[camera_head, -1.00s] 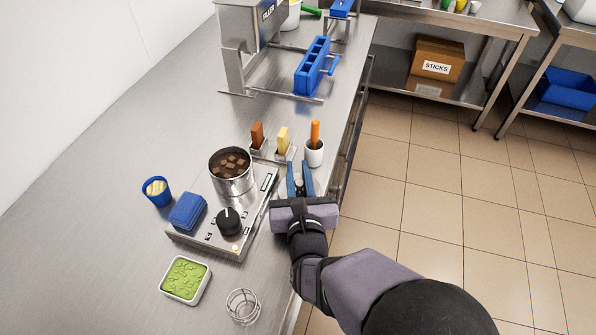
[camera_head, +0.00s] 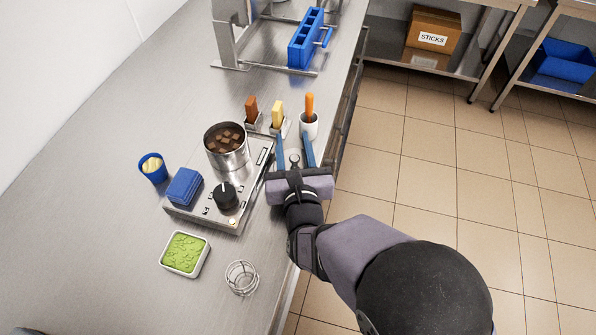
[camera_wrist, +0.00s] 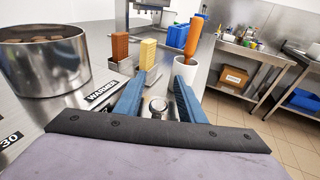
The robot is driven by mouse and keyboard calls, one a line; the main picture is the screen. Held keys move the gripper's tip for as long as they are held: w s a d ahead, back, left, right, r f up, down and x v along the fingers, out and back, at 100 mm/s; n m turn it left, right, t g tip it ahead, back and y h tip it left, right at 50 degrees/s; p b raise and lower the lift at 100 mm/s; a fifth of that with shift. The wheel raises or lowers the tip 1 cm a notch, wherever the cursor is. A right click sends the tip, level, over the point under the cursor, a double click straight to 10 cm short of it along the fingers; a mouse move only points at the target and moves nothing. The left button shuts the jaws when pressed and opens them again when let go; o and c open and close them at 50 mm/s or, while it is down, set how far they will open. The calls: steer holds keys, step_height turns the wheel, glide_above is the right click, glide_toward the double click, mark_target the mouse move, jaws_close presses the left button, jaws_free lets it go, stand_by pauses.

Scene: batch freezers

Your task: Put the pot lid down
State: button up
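The pot lid is low at the right edge of the counter, beside the warmer (camera_head: 207,218). Its round silver knob (camera_head: 294,158) shows between my fingers, and also in the wrist view (camera_wrist: 157,106). Most of its disc is hidden by my gripper. My gripper (camera_head: 293,136) has its two blue fingers spread, one on each side of the knob, with visible gaps in the wrist view (camera_wrist: 160,78). The steel pot (camera_head: 228,158) stands uncovered on the warmer with brown chunks inside.
A white cup with an orange-handled tool (camera_head: 309,124) stands just beyond my fingertips. Brown and yellow blocks in holders (camera_head: 277,115) are behind the warmer.

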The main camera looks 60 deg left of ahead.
steer(key=b+v, duration=0.2)
steer(key=v, duration=1)
steer(key=shift+r+b, duration=0.1)
steer(key=shift+b, duration=0.2)
